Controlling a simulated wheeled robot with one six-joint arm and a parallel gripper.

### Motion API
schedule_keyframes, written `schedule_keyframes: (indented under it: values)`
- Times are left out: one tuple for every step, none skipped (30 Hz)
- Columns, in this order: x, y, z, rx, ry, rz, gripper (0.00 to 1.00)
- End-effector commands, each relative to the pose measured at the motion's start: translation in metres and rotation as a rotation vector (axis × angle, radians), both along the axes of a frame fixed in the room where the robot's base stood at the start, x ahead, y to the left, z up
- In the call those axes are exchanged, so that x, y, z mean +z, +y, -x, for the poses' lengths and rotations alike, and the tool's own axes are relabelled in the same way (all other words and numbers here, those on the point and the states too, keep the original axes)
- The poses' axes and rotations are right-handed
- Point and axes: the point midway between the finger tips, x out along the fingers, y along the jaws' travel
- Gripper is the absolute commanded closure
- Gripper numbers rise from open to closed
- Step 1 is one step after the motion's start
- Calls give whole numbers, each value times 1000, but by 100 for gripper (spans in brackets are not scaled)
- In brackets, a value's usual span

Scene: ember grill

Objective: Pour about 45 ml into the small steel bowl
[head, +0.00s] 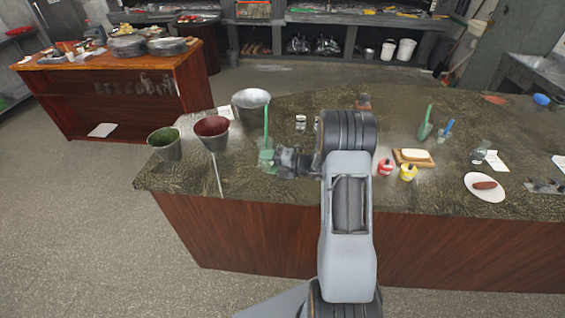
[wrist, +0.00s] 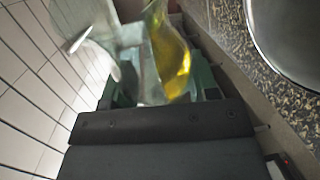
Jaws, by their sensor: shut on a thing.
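My gripper (head: 285,160) is above the left part of the counter in the head view. In the wrist view my gripper (wrist: 163,85) is shut on a clear vessel (wrist: 172,52) with yellow, oil-like liquid in it. The vessel looks blurred, and I cannot tell its exact tilt. In the head view a pale green, see-through shape (head: 266,155) shows at the fingertips. A round steel rim (wrist: 252,28) is at the wrist view's upper right, apart from the vessel. I cannot tell whether it is the small steel bowl, which I cannot make out in the head view.
A steel bucket (head: 251,107), a red-lined bucket (head: 212,132) and a green-lined bucket (head: 165,145) stand on the counter's left. A green-handled tool (head: 266,121) stands close to my gripper. Red and yellow bottles (head: 408,173) and a white plate (head: 484,187) are to the right.

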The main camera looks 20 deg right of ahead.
Motion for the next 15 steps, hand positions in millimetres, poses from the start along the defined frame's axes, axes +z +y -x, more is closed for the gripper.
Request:
schedule_keyframes:
  values:
    - [-19, 1, 1, 0, -25, 44, 76]
    - [-20, 1, 1, 0, -39, 66, 76]
    - [-20, 1, 1, 0, -51, 89, 76]
    - [-17, 1, 1, 0, -62, 106, 76]
    - [-15, 1, 1, 1, -68, 115, 76]
    - [-13, 1, 1, 0, -69, 117, 76]
    - [-12, 1, 1, 1, -67, 116, 76]
    - [-12, 1, 1, 1, -66, 116, 76]
    - [-12, 1, 1, 1, -66, 116, 76]
    - [-12, 1, 1, 1, -66, 116, 76]
    - [-12, 1, 1, 1, -66, 115, 76]
    - [-12, 1, 1, 1, -66, 115, 76]
    - [-12, 1, 1, 1, -66, 115, 76]
    - [-12, 1, 1, 1, -66, 115, 76]
    - [-12, 1, 1, 0, -65, 114, 76]
